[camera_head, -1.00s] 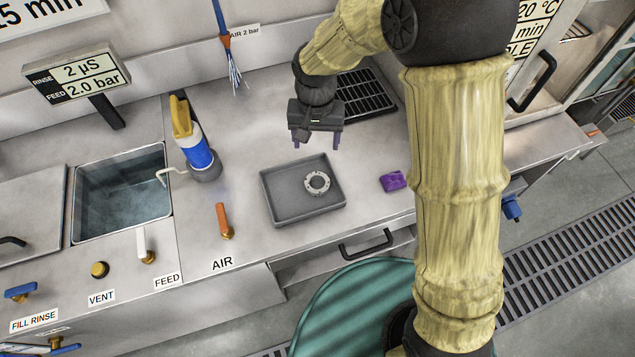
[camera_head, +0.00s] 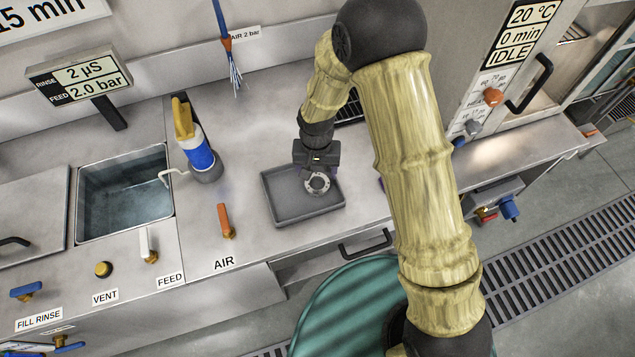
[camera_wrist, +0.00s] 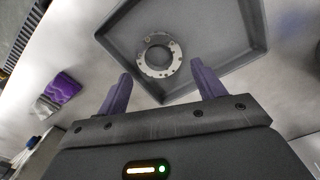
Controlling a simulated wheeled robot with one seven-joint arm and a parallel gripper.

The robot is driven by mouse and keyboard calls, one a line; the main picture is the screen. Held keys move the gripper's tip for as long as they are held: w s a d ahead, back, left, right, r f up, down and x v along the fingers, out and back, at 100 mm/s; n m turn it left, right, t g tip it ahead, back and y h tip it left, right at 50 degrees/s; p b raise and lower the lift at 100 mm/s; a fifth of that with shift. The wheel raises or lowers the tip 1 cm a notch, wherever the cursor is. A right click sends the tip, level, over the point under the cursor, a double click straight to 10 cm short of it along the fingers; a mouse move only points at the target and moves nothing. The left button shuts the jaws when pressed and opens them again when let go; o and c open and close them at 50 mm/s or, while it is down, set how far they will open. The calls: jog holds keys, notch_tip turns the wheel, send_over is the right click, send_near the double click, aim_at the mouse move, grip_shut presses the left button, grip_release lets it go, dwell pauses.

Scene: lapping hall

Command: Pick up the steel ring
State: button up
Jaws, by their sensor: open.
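The steel ring (camera_head: 317,183) lies flat in the right part of a shallow grey tray (camera_head: 282,216) on the counter. In the wrist view the ring (camera_wrist: 149,65) shows whole, with small holes around its rim, near the tray's edge (camera_wrist: 118,22). My gripper (camera_head: 318,172) is just behind and above the ring in the head view. In the wrist view my gripper (camera_wrist: 159,80) is open, its two purple fingers apart, with the ring ahead of and roughly between their tips. The gripper holds nothing. Whether the fingertips are level with the tray cannot be told.
A purple block (camera_wrist: 62,88) lies on the counter beside the tray. A blue and yellow bottle (camera_head: 195,150) and an orange-handled AIR valve (camera_head: 225,220) stand left of the tray. A water-filled sink (camera_head: 125,195) is further left. A black grate (camera_head: 350,110) lies behind.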

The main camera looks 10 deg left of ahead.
aim_at(317, 186)
jog(key=shift+f+p, duration=0.8)
jog(key=shift+f, duration=1.8)
jog(key=c, duration=0.9)
jog(key=shift+o, duration=0.2)
jog(key=shift+r, duration=0.1)
notch_tip(317, 186, up, 10)
jog(key=b, duration=0.1)
jog(key=shift+b, duration=0.3)
